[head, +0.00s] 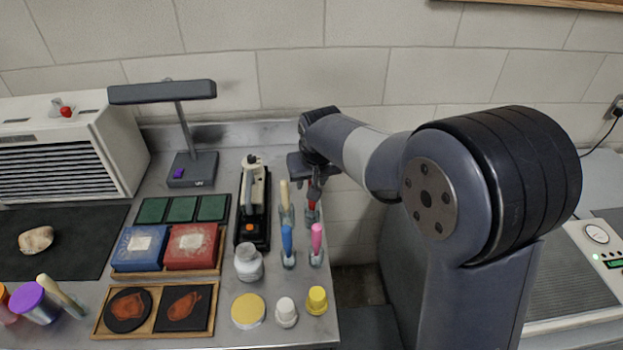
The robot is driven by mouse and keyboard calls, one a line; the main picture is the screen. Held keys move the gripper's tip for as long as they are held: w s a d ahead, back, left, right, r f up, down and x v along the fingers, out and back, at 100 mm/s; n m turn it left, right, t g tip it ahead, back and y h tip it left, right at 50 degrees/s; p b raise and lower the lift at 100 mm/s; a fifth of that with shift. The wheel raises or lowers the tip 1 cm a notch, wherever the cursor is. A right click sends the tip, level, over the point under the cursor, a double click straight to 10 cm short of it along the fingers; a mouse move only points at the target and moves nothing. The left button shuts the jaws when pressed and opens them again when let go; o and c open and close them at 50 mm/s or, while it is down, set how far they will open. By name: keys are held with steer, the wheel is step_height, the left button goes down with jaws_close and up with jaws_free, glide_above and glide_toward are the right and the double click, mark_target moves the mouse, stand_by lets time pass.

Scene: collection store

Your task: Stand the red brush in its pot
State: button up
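The red brush (312,206) is upright at the right edge of the steel worktop, below my gripper (314,190). The dark fingers sit close together around its upper part and look shut on it. A small grey pot (312,217) is directly below the red brush. The brush's lower end is at the pot's mouth; I cannot tell how deep it sits. A beige brush (284,193), a blue brush (287,239) and a pink brush (317,236) stand in similar pots close by.
A black stand with a white tool (254,195) is left of the brushes. A white jar (249,264), yellow-lidded tub (248,311), white bottle (286,312) and yellow bottle (317,300) stand in front. A lamp (193,168) stands behind. The worktop ends just right of the pots.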

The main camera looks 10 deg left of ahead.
steer(key=shift+o, duration=0.2)
steer(key=b+v, duration=0.1)
steer(key=v, duration=1)
steer(key=shift+f, duration=0.1)
stand_by(0.4)
steer(key=p+x, duration=0.1)
steer(key=x, duration=1)
steer(key=shift+w+r+p, duration=0.1)
steer(key=shift+r+p, duration=0.55)
steer(key=shift+r, duration=0.15)
steer(key=shift+r+p, duration=0.5)
steer(key=shift+r, duration=0.3)
